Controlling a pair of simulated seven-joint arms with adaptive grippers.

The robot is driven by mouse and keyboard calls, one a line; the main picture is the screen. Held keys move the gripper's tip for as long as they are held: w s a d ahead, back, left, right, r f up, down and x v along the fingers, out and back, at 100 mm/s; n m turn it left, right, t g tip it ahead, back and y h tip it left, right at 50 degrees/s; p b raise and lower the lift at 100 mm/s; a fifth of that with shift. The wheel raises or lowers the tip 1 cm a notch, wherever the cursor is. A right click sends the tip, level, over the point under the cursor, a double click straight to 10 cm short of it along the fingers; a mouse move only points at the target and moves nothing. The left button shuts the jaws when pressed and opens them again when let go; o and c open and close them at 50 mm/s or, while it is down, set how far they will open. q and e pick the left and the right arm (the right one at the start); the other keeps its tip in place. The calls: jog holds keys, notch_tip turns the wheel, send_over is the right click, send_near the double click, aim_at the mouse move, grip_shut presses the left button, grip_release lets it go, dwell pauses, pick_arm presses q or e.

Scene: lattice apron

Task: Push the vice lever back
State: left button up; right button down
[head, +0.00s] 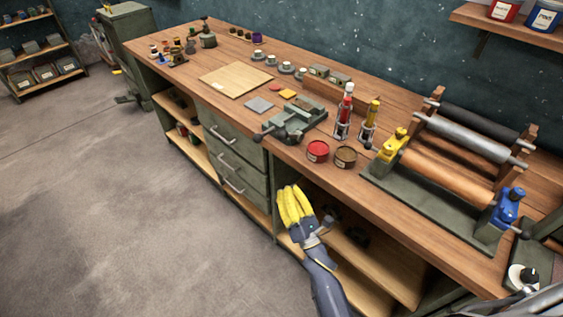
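The grey-green vice (293,122) sits on the wooden workbench (225,50) near its front edge. Its lever (263,134) shows as a dark handle at the vice's front left end, by the bench edge; its exact angle is too small to tell.
A red tin (318,151) and a brown tin (345,157) stand right of the vice. A roller press (450,160) fills the bench's right end. Bottles in stands (344,115) are behind the tins. A wooden board (236,80) lies left. The floor in front is clear.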

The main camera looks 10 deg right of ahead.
aim_at(290, 135)
jog(key=d+r+x, duration=0.1)
jog(key=r+x, duration=0.1)
jog(key=x, duration=1)
jog(key=shift+d+r, duration=0.15)
jog(key=shift+d, duration=0.15)
pick_arm(q)
jog(key=shift+s, duration=0.1)
pick_arm(e)
jog(key=shift+s+d, duration=0.1)
